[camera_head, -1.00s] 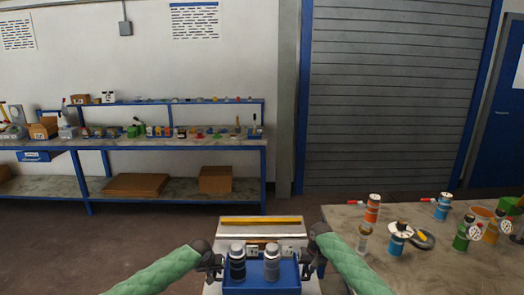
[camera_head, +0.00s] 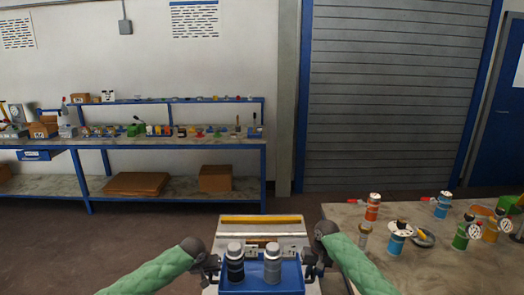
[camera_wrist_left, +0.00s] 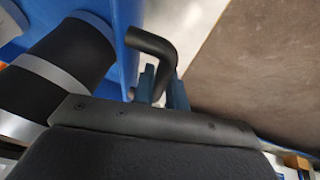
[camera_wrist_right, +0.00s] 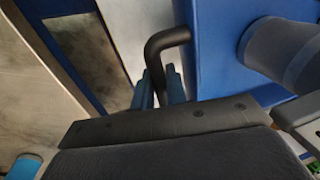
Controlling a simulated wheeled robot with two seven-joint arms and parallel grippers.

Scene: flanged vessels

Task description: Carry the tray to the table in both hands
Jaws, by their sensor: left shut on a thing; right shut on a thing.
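The blue tray (camera_head: 258,281) is in front of me at the bottom middle of the head view. A black vessel (camera_head: 235,262) and a grey vessel (camera_head: 272,262) stand upright in it. My left gripper (camera_head: 212,268) is shut on the tray's left handle, a bent black bar seen in the left wrist view (camera_wrist_left: 160,50). My right gripper (camera_head: 312,268) is shut on the right handle, which also shows in the right wrist view (camera_wrist_right: 160,48). The tray looks level. Its underside is hidden.
A table (camera_head: 345,213) at the right holds several coloured vessels, among them an orange one (camera_head: 372,210) and a blue one (camera_head: 396,240). A long blue-framed workbench (camera_head: 200,145) with many items stands against the far wall. Open floor (camera_head: 130,235) lies between.

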